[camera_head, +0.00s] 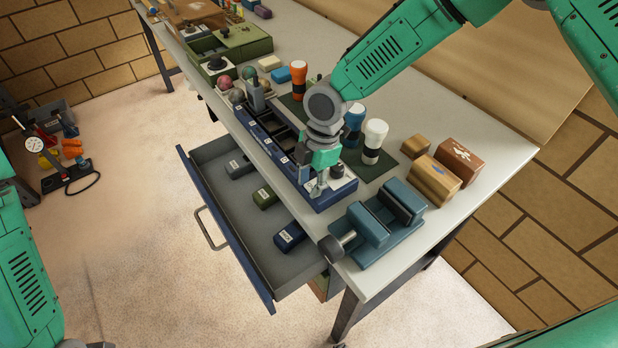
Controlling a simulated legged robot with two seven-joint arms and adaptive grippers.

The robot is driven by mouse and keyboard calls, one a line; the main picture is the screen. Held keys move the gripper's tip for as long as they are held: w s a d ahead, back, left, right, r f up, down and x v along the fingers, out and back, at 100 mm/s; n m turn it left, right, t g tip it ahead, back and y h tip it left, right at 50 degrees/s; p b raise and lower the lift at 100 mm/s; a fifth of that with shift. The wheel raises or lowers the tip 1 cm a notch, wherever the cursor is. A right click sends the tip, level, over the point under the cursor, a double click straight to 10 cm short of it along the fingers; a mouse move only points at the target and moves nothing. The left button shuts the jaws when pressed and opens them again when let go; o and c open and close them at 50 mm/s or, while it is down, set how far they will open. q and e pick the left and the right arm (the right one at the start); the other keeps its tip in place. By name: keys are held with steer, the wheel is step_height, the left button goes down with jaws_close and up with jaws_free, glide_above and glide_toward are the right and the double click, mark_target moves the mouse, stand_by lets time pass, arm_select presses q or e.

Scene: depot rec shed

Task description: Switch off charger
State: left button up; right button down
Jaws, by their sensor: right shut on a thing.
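The charger (334,197) is a long dark blue unit with a row of slots and small white labels, along the front edge of the bench. My right gripper (319,188) points down over its near right end. It is shut on a small part there, which seems to be the charger's switch; the fingers hide most of it, so I cannot tell its position. A grey handset-like item (256,96) stands at the far end of the charger. My left arm shows at the left edge, but its gripper is out of view.
A blue vise (372,232) sits close to the right gripper. Torches, including a white one (375,140) and an orange one (299,76), stand behind the charger. An open drawer (225,205) holding several battery packs juts out below. Wooden blocks (433,180) lie at right.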

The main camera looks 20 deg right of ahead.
steer(key=shift+d+g+y, duration=0.2)
steer(key=shift+g+y, duration=0.1)
steer(key=shift+y, duration=0.5)
steer(key=shift+a+r, duration=0.1)
steer(key=shift+a, duration=0.1)
steer(key=c, duration=1.2)
jaws_free()
steer(key=v, duration=1.2)
steer(key=shift+w+d, duration=0.1)
steer(key=shift+w, duration=0.05)
